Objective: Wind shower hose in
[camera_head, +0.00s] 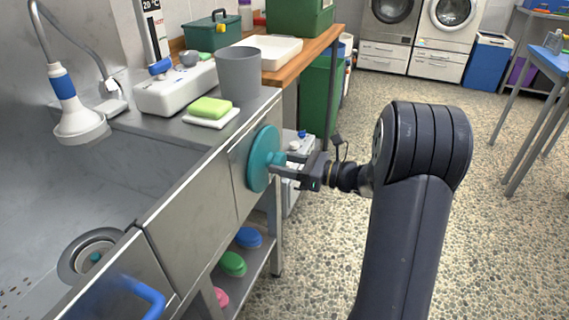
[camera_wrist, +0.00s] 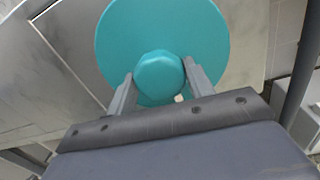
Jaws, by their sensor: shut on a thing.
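A teal round wheel (camera_head: 259,160) with a knob is mounted on the metal front panel of the sink unit. In the wrist view the wheel (camera_wrist: 205,35) fills the upper middle, and its faceted knob (camera_wrist: 159,73) sits between my fingers. My gripper (camera_head: 283,163) is shut on this knob, reaching it from the right. A shower head (camera_head: 80,122) with a blue collar hangs at the left over the steel basin. Its grey hose (camera_head: 83,42) curves down from the top to a fitting by the wall. Any part of the hose behind the panel is hidden.
A grey cup (camera_head: 239,75), a green sponge (camera_head: 209,108) on a white dish and a white box (camera_head: 177,90) stand on the ledge above the wheel. A blue handle (camera_head: 148,296) juts out at the lower left.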

